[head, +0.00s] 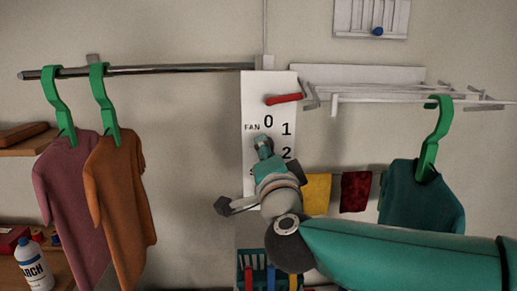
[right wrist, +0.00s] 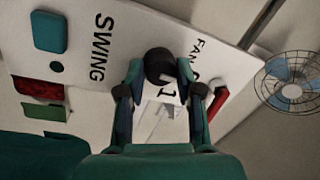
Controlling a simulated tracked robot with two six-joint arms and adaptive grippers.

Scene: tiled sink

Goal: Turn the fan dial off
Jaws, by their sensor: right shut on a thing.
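The white control panel (head: 256,95) hangs on the wall, with a FAN label and the numbers 0, 1 and 2. It also shows in the right wrist view (right wrist: 130,38), with a SWING label. The dark round fan dial (right wrist: 158,62) is between the fingers of my right gripper (right wrist: 160,88). The gripper (head: 263,146) is shut on the dial and covers it in the head view. I cannot tell which number the dial points to. My left gripper is not in view.
A red lever (head: 283,99) sticks out from the panel above the numbers. A white drying rack (head: 400,92) is to the right, with a green hanger and teal shirt (head: 420,200). Shirts (head: 118,190) hang from a rail at left. A fan (right wrist: 291,88) shows in the wrist view.

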